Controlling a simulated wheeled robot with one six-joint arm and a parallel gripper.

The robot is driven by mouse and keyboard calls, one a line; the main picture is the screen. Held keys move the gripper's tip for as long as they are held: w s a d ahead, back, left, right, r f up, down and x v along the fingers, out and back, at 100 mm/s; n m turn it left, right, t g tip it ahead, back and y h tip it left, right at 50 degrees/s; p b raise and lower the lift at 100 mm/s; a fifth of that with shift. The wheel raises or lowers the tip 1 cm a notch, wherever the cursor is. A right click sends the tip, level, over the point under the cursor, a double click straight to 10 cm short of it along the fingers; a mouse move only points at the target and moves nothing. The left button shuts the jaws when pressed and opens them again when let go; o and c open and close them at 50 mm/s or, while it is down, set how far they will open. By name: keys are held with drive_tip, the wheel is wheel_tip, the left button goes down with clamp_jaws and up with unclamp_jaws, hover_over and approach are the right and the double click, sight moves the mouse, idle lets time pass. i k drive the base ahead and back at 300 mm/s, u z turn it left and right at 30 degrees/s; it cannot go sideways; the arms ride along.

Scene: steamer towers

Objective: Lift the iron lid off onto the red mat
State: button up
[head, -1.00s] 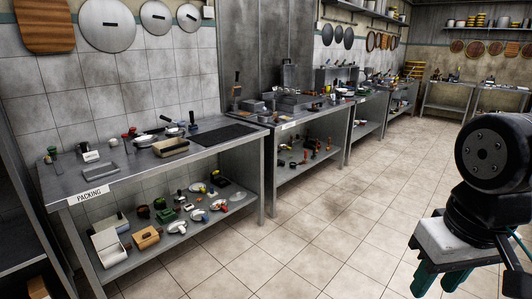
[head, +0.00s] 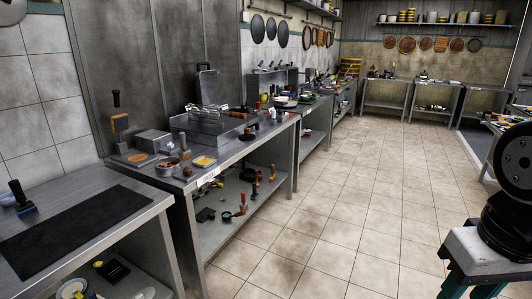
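I cannot pick out an iron lid or a red mat with certainty in the head view. Several dark round discs hang on the wall at the back, too far off to identify, such as the nearest dark disc (head: 257,29). My gripper (head: 471,287) is at the lower right corner, a pale block with teal fingers. The bottom edge of the picture cuts off the fingertips, so I cannot see whether they are apart or what is between them. It is over the floor, away from the benches.
A steel bench with a black mat (head: 72,232) is at the near left. Behind it a second bench (head: 255,143) carries metal boxes, a pot (head: 167,168) and a yellow item (head: 204,162). More benches line the wall. The tiled floor (head: 340,215) is clear to the right.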

sight(237, 109)
drive_tip(key=u, duration=0.1)
drive_tip(key=i, duration=2.3)
drive_tip(key=u, duration=0.35)
drive_tip(key=i, duration=0.85)
drive_tip(key=z, duration=0.5)
drive_tip(key=k, duration=0.8)
drive_tip(key=z, duration=0.7)
drive_tip(key=k, duration=0.4)
drive_tip(key=z, duration=0.55)
drive_tip(key=i, duration=1.9)
drive_tip(key=u, duration=0.6)
drive_tip(key=i, duration=1.25)
drive_tip(key=u, duration=1.65)
drive_tip(key=i, duration=0.9)
drive_tip(key=u, duration=1)
